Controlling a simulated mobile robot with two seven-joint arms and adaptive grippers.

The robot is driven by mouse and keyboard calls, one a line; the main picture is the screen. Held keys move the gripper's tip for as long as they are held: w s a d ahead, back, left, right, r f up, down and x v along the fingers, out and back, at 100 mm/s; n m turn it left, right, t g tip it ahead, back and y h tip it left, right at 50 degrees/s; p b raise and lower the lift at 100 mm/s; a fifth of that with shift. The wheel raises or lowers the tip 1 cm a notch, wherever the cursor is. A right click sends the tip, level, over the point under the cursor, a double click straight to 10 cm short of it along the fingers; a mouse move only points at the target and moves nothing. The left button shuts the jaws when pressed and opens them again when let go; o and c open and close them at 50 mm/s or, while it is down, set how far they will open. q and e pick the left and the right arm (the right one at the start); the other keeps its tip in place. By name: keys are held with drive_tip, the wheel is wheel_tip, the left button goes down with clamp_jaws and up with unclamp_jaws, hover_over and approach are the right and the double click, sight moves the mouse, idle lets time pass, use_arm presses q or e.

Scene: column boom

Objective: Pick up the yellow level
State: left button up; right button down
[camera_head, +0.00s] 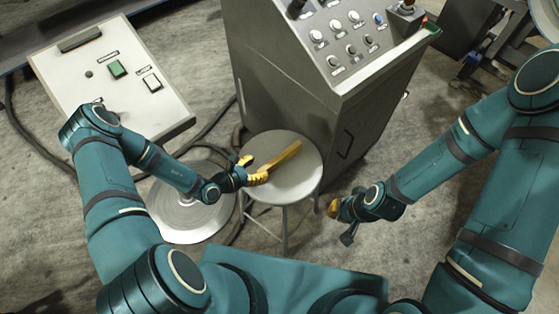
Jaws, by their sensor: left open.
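A yellow level (281,156) lies on a round grey stool (302,179) in the middle of the head view, slanting up to the right. My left gripper (254,170) is at the stool's left edge, by the level's lower left end. Its yellow fingers are apart. From this view I cannot tell whether they touch the level or lie around its end. My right gripper (334,209) is right of the stool, low and away from the level. Its fingers are small here, and I cannot tell whether they are open.
A grey control console (290,90) with knobs stands right behind the stool. A pale panel box (118,80) with a green button is at the left. A round metal disc (188,212) and dark cables (50,158) lie on the floor left of the stool.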

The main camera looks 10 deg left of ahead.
sight(266, 167)
use_arm(q)
drive_tip(key=x, duration=0.1)
drive_tip(key=b+x, duration=0.1)
drive_tip(key=x, duration=0.3)
drive_tip(key=shift+s+d+f, duration=0.3)
drive_tip(key=shift+s, duration=0.05)
drive_tip(key=shift+w+d, duration=0.15)
drive_tip(key=shift+w, duration=0.1)
clamp_jaws()
